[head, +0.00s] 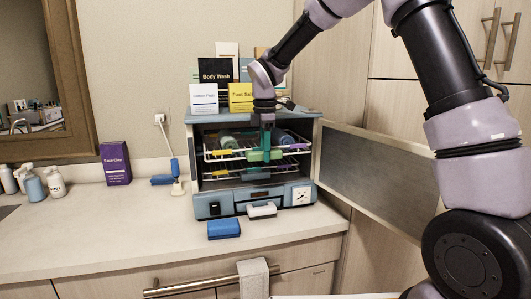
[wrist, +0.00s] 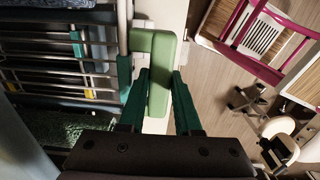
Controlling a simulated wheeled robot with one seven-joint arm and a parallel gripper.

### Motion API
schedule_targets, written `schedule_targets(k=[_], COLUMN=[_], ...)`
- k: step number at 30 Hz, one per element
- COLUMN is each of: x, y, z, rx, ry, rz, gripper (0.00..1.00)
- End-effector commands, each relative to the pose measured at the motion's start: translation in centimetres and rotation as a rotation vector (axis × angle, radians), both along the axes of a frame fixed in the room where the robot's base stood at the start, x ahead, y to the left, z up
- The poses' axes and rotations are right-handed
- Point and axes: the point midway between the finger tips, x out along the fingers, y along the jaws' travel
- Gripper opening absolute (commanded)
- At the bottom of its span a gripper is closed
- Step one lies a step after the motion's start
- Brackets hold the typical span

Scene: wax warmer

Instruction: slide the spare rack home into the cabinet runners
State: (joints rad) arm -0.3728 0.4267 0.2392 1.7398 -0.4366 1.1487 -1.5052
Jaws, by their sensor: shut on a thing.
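The blue-grey cabinet (head: 203,204) stands on the counter with its door (head: 370,180) swung open to the right. White wire racks (head: 222,157) show inside it at more than one level, with rolled towels (head: 229,142) on the upper part. My gripper (head: 266,140) is at the cabinet's open front, pointing down. It is shut on a green block-like handle (wrist: 160,75), which shows between the fingers in the wrist view. The handle appears to belong to a rack at the opening, but my gripper hides part of the join. The runners are hard to make out.
Boxes and cartons (head: 204,98) stand on the cabinet top close to my arm. A purple box (head: 115,163), a blue block (head: 224,229) and a white-handled item (head: 262,210) are around the cabinet. The counter's left middle (head: 110,220) is clear.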

Motion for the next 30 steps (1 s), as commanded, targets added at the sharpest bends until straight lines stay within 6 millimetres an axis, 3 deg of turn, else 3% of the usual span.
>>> schedule_targets(k=[30], x=[3.1], y=[0.9], z=[0.1], rx=[0.001], ry=[-0.002], rz=[0.0], gripper=[0.0])
